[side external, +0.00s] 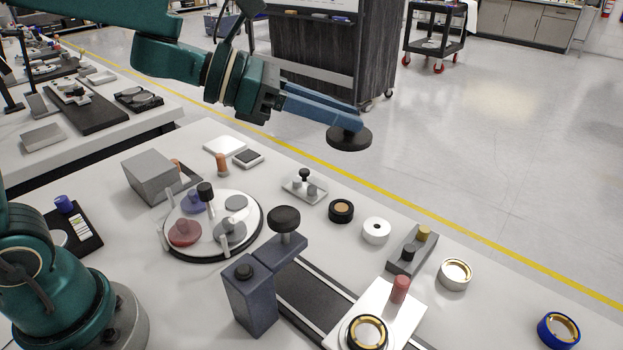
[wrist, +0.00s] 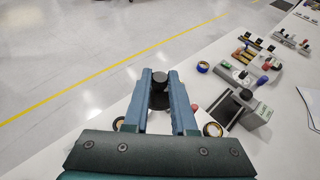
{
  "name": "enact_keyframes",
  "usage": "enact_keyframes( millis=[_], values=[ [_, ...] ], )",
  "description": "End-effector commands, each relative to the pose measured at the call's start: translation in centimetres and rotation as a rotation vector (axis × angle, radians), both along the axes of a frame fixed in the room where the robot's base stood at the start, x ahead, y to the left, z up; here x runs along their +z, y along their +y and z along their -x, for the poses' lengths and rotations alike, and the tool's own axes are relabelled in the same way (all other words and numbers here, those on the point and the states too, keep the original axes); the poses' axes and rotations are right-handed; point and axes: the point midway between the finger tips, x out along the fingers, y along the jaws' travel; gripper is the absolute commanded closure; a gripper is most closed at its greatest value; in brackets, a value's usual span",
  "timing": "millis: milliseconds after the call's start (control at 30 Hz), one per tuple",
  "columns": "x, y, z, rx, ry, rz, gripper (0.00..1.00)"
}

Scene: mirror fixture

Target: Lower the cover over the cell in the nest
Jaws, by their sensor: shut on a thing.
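My gripper (side external: 343,117) is shut on the knob of the cover, a dark round disc (side external: 351,141), and holds it up in the air. In the wrist view the cover's black knob (wrist: 160,79) sits between the two blue fingers. The nest seems to be the white block (side external: 385,305) at the bottom of the side view, with a red peg (side external: 400,289) on it. A black-rimmed cell with a gold inner ring (side external: 368,334) sits in it, its top uncovered. The cover is well above and apart from the nest.
A round turntable (side external: 250,242) holds several discs. Loose rings, including a blue one (side external: 559,329), stand on the right.

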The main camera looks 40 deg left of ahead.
Motion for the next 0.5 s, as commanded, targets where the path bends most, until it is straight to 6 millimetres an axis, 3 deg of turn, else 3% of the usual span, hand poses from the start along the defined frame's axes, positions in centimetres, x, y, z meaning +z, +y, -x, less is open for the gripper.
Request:
enact_keyframes(
  millis=[200,500],
  values=[
    [-2.1,-5.8,0.1,-0.364,0.015,-0.014,1.00],
    [-6.8,-11.0,3.5,-0.864,0.014,-0.020,1.00]
  ],
)
